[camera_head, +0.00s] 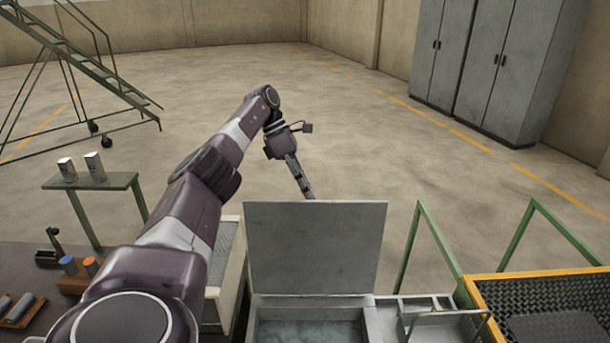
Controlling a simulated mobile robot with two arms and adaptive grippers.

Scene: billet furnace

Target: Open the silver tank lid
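The silver tank lid (314,246) is a flat grey panel standing upright, hinged at the back of the tank. The tank (368,322) is at the bottom centre, and its opening shows in front of the lid. My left arm reaches in from the lower left. My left gripper (306,191) is just behind the lid's top edge in the picture, pointing down. Its fingers show as one narrow bar, with the tips close to the lid's edge. I cannot tell whether they touch it or are parted. My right gripper is not in view.
A tray with a wire handle (445,314) stands right of the tank. A yellow-framed grate (540,296) and green rails (433,236) are further right. A green stand (120,181) with two cans is at left. Floor behind the lid is clear.

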